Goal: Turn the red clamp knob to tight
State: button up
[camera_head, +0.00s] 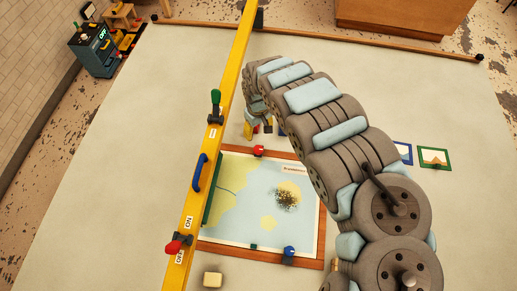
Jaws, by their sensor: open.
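A small red knob (258,151) sits on the top edge of a wooden-framed map board (319,230). Another red knob or handle (173,247) sticks out from the lower part of a yellow rail (205,158), beside small white labels. I cannot tell from this view which way either is turned. My gripper (257,131) is just above the red knob on the board, beyond the arm's far end. It is open, partly hidden by my arm, and appears apart from the knob.
A blue knob (289,251) is on the board's lower edge. The yellow rail carries a green handle (215,97) and a blue handle (200,172). A pale block (213,279) lies below the board. Two small framed pictures (435,157) lie right.

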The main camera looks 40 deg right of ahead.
send_near(258, 149)
jog(key=shift+f, duration=2.75)
jog(key=shift+w+f, duration=0.1)
jog(key=shift+f, duration=0.45)
jog(key=shift+d+f+b, duration=0.1)
jog(key=shift+f+b, duration=0.65)
jog(key=shift+f, duration=1.05)
jog(key=c, duration=1.2)
